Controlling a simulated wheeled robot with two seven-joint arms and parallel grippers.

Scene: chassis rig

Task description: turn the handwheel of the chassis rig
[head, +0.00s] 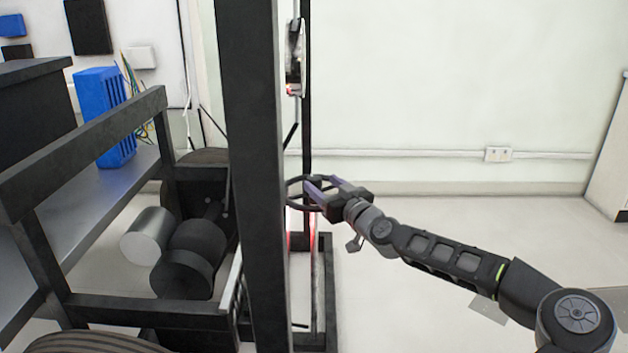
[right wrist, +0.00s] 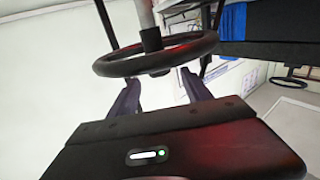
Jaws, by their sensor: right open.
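The handwheel (head: 289,191) is a dark ring beside the black upright post in the head view, partly hidden by the post and my gripper. In the right wrist view the handwheel (right wrist: 155,67) shows large, with its hub and shaft above the rim. My right gripper (head: 318,182) reaches it from the right with purple-grey fingers. The right gripper (right wrist: 163,88) is open, its two fingers apart and pointing toward the near rim. I cannot tell whether a finger touches the rim. My left gripper is not in view.
The thick black post (head: 254,180) stands left of the handwheel. The black frame (head: 80,150) with rollers (head: 190,258) fills the left. A blue box (head: 104,115) stands behind it. The floor (head: 440,225) to the right is mostly clear. A second small wheel (right wrist: 290,83) shows in the right wrist view.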

